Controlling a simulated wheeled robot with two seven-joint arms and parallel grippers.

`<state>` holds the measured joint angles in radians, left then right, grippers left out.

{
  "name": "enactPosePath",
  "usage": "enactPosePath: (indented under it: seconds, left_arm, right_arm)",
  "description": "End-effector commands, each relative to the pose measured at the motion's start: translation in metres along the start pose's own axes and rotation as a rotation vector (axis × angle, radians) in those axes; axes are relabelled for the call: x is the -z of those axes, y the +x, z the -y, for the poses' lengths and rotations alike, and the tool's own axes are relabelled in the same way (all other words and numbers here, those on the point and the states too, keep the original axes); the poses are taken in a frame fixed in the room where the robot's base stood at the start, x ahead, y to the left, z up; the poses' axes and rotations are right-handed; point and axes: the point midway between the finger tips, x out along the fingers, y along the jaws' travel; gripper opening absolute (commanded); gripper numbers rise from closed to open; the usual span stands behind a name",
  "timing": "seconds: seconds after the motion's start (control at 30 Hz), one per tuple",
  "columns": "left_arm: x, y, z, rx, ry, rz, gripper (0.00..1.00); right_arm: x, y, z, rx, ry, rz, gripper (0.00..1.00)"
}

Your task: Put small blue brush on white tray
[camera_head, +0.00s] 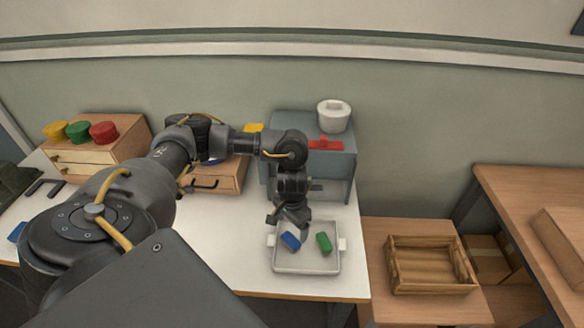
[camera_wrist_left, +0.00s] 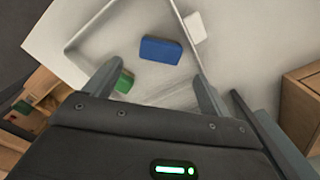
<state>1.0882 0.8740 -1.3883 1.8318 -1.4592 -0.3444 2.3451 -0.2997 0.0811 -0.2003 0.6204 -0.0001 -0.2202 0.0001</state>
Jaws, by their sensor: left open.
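The small blue brush (camera_head: 290,241) lies in the left part of the white tray (camera_head: 306,266). It also shows in the left wrist view (camera_wrist_left: 161,50) as a blue block on the tray floor. My left gripper (camera_head: 292,224) is above the tray, close over the blue brush. In the left wrist view my left gripper (camera_wrist_left: 155,78) is open, with nothing between its fingers, and the blue brush is beyond the fingertips. My right gripper is not in view.
A green brush (camera_head: 324,242) lies in the tray to the right of the blue one. A grey-blue stand (camera_head: 343,168) bearing a white pot (camera_head: 333,116) is behind the tray. A wooden crate (camera_head: 430,283) stands on a lower table at right.

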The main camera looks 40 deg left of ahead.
Motion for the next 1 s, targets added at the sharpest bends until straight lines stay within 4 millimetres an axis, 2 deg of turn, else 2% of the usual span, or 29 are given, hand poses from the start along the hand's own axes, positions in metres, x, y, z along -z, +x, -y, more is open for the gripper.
enactPosePath:
  seconds: [0.03,0.1,0.3,1.0]
  left_arm:
    - [0.001,-0.013,0.001,0.001,0.003,-0.004,0.83]
    - [0.001,-0.024,0.001,0.002,0.001,-0.003,0.83]
    - [0.000,-0.039,0.000,0.000,0.001,0.000,0.83]
    - [0.000,-0.041,0.000,0.000,0.000,0.001,0.83]
  right_arm:
    - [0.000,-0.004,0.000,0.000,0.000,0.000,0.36]
    - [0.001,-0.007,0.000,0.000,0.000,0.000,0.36]
    - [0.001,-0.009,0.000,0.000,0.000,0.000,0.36]
    - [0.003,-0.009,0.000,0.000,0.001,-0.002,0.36]
